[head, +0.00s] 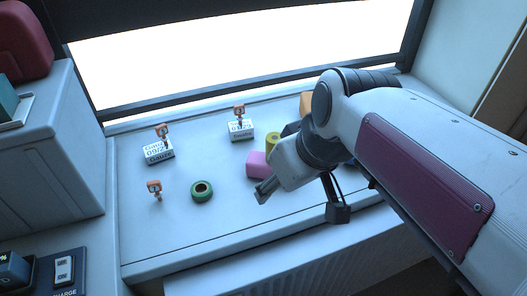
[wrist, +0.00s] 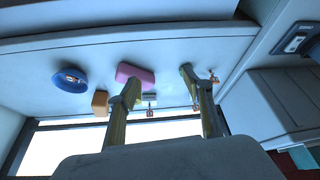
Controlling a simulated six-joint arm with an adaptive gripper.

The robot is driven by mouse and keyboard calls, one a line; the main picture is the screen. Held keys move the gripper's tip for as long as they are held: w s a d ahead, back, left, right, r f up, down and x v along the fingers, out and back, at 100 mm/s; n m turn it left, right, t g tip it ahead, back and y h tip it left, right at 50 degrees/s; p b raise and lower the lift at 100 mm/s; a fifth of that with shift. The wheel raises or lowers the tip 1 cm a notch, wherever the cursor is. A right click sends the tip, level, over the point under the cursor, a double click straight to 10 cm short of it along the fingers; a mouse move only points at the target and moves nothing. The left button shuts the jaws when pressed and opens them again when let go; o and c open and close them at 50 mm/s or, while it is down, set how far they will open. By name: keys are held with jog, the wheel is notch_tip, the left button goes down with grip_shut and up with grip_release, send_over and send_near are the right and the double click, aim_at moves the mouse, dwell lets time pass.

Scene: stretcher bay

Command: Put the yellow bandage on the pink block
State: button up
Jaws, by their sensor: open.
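The yellow bandage (head: 273,139) stands on the pale counter just behind the pink block, partly covered by my arm in the head view. I cannot pick it out in the wrist view, where a finger covers part of that area. The pink block (head: 257,163) lies on the counter, its right part close to my wrist in the head view. It also shows in the wrist view (wrist: 135,73), beside my left-hand finger. My gripper (head: 300,202) is open and empty, its fingers wide apart in front of the block in the head view; both fingers show in the wrist view (wrist: 157,78).
A green roll (head: 202,191) lies left of the pink block. Small orange figures and two label cards (head: 158,151) (head: 241,130) stand at the left and back.

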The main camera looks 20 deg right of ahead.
jog(key=s+f+m, duration=0.1)
jog(key=s+m, duration=0.1)
jog(key=s, duration=0.4)
jog(key=shift+s+a+f+t+h, duration=0.2)
jog(key=shift+s+a+t+h, duration=0.1)
jog(key=shift+s+h, duration=0.1)
dwell(1.1)
